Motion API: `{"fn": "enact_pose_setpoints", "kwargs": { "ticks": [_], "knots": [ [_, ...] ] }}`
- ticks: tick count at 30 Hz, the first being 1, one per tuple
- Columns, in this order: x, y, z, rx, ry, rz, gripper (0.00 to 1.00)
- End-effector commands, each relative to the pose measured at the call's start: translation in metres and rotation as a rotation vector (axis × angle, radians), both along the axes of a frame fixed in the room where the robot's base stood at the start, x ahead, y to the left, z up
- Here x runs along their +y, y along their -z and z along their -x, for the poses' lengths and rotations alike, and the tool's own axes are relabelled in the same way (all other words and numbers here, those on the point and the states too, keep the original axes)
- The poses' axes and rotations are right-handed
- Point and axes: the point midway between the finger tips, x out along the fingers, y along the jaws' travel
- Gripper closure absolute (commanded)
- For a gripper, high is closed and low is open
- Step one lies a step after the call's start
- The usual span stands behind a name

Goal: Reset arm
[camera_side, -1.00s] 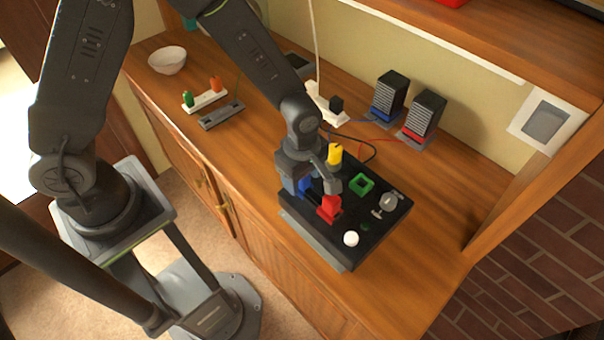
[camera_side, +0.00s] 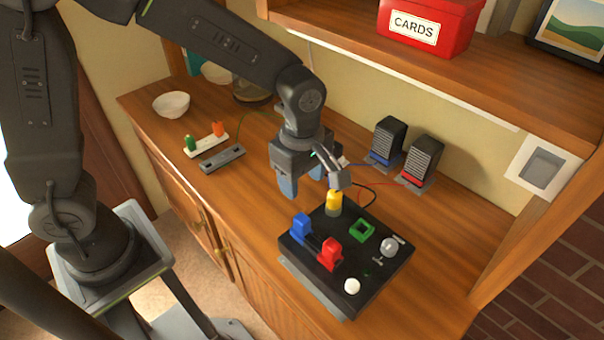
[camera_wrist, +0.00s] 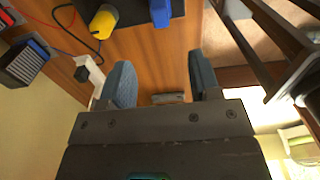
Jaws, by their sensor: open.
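My gripper (camera_side: 303,186) is open and empty. In the side view it hangs above the counter, behind and left of a black control panel (camera_side: 338,290), apart from it. The panel carries a blue block-shaped control (camera_side: 301,228), a red one (camera_side: 329,254), a yellow knob (camera_side: 334,203), a green square frame (camera_side: 361,230), a white ball (camera_side: 352,286) and a grey knob (camera_side: 389,247). In the wrist view my two blue-grey fingers (camera_wrist: 160,88) stand wide apart, with the wooden counter between them. The yellow knob (camera_wrist: 104,20) and the blue control (camera_wrist: 160,12) show at the top.
Two dark finned boxes (camera_side: 386,142) (camera_side: 422,160) stand at the back with cables. A white strip with green and orange plugs (camera_side: 206,139), a grey bar (camera_side: 222,158) and a white bowl (camera_side: 171,104) are at left. A shelf with a red CARDS box (camera_side: 427,28) overhangs the back.

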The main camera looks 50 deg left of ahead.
Motion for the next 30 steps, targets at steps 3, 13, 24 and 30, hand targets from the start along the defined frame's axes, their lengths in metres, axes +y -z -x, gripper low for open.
{"fn": "enact_pose_setpoints", "kwargs": {
  "ticks": [3, 13, 24, 30],
  "knots": [
    [0.0, -0.004, 0.0, -0.001, 0.0, 0.0, 0.43],
    [0.001, -0.006, 0.0, -0.004, 0.008, 0.001, 0.43],
    [0.055, -0.081, 0.038, -0.192, 0.56, -0.015, 0.43],
    [0.088, -0.113, 0.079, -0.314, 0.985, -0.128, 0.43]
  ]
}}
